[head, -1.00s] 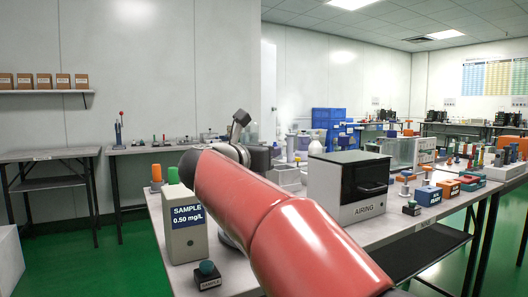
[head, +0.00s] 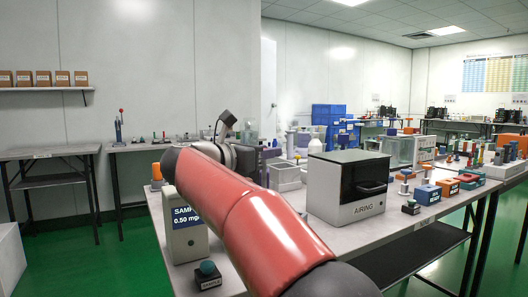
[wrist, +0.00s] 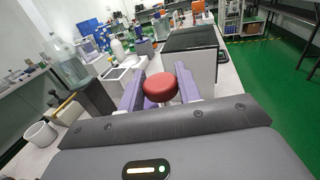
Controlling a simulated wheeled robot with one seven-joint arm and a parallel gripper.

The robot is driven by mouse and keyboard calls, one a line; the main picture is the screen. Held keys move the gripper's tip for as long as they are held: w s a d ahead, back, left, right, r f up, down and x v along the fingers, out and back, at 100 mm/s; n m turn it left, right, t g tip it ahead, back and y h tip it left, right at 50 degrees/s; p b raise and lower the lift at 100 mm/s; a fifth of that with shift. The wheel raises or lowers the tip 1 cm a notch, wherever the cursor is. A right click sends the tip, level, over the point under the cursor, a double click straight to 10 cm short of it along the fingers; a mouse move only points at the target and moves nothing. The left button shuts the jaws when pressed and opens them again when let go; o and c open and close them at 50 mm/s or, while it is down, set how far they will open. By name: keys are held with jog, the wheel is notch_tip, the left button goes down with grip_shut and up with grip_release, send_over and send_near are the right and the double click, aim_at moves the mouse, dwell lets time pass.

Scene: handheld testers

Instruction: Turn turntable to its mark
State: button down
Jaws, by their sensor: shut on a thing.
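A red round knob (wrist: 160,88) sits between the two purple fingers of my gripper (wrist: 159,82) in the wrist view, and the fingers are shut on it. What lies under the knob, including any turntable plate and its mark, is hidden by the knob and the gripper body. In the head view my red arm reaches over the bench and covers most of the gripper; only a small purple part (head: 268,156) shows beyond my wrist. I cannot make out a mark or pointer in either view.
A white box with a dark front, labelled AIRING (head: 345,190), stands right of my arm. A SAMPLE box (head: 187,240) and a small teal-knobbed block (head: 208,276) stand at the left, close to my arm. A white open tray (head: 285,178) lies behind.

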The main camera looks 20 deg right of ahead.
dwell(0.3)
jog(key=c, duration=1)
grip_release()
jog(key=v, duration=0.7)
jog(key=shift+s+a, duration=0.2)
jog(key=shift+a, duration=0.15)
